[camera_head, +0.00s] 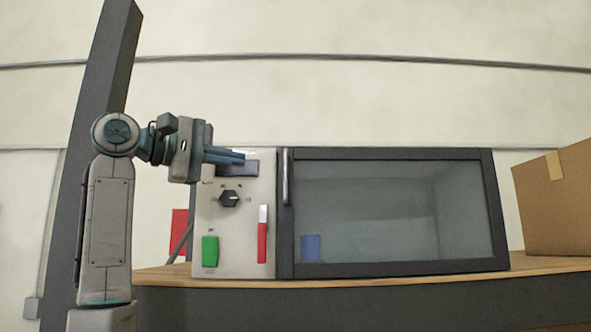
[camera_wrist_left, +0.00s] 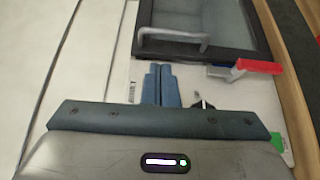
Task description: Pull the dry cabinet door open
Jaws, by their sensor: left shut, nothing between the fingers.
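The dry cabinet (camera_head: 234,262) stands on a wooden-topped bench. Its dark-framed glass door (camera_head: 395,267) looks shut in the head view. A vertical grey bar handle (camera_head: 286,178) sits on the door's left edge; the handle also shows in the left wrist view (camera_wrist_left: 172,33). My left gripper (camera_head: 243,158) is shut and empty, in front of the control panel's upper part, left of the handle. Its closed fingers (camera_wrist_left: 163,85) point towards the door side in the left wrist view, apart from the handle. My right gripper is not in view.
The panel carries a black knob (camera_head: 229,198), a green button (camera_head: 210,251) and a red lever (camera_head: 262,240). A blue object (camera_head: 311,248) shows behind the glass. A cardboard box (camera_head: 556,205) stands right of the cabinet. A dark post (camera_head: 104,70) rises at the left.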

